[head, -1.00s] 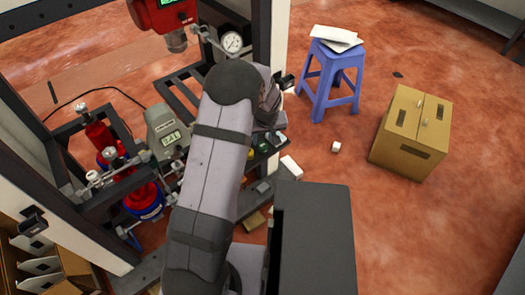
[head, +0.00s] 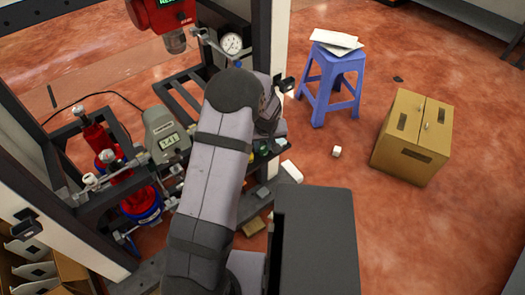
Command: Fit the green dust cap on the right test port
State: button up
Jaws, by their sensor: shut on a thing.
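My arm crosses the middle of the head view, and its wrist bends down behind the elbow on the right side. My gripper's fingers are hidden behind the arm, so what they hold does not show. A small green patch (head: 263,149) shows just below the wrist among dark pieces; I cannot tell whether it is the dust cap. The test ports cannot be made out with certainty. Red and blue fittings with pipes (head: 140,200) stand in the frame at the left.
A grey meter with a display (head: 167,135) stands left of my arm. A red device (head: 165,15) and a round dial gauge (head: 231,44) are above. A blue stool (head: 330,85) and a cardboard box (head: 412,138) stand on the open floor at right.

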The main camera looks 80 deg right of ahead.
aim_at(263, 148)
jog(key=shift+r+p, duration=1.9)
jog(key=shift+r, duration=0.85)
jog(key=shift+w+d+r+m+g+p, duration=0.25)
jog(key=shift+w+d+r+m+p, duration=0.7)
jog(key=shift+w+d+r+p, duration=1.3)
jog(key=shift+w+d+r+m+g+p, duration=0.3)
jog(key=shift+w+d+r+m+p, duration=1.15)
jog(key=shift+w, duration=1.5)
jog(key=shift+w+d+r+m+g+p, duration=0.25)
jog(key=shift+w+d+r+m+p, duration=0.25)
jog(key=shift+w+d+r+p, duration=1.5)
jog(key=shift+w+a+r+b, duration=0.3)
jog(key=shift+w+a+b, duration=0.2)
jog(key=shift+w, duration=0.1)
jog(key=shift+f, duration=0.15)
jog(key=shift+f+b, duration=1.25)
jog(key=shift+f, duration=0.9)
jog(key=shift+f+b, duration=1)
jog(key=shift+f, duration=0.5)
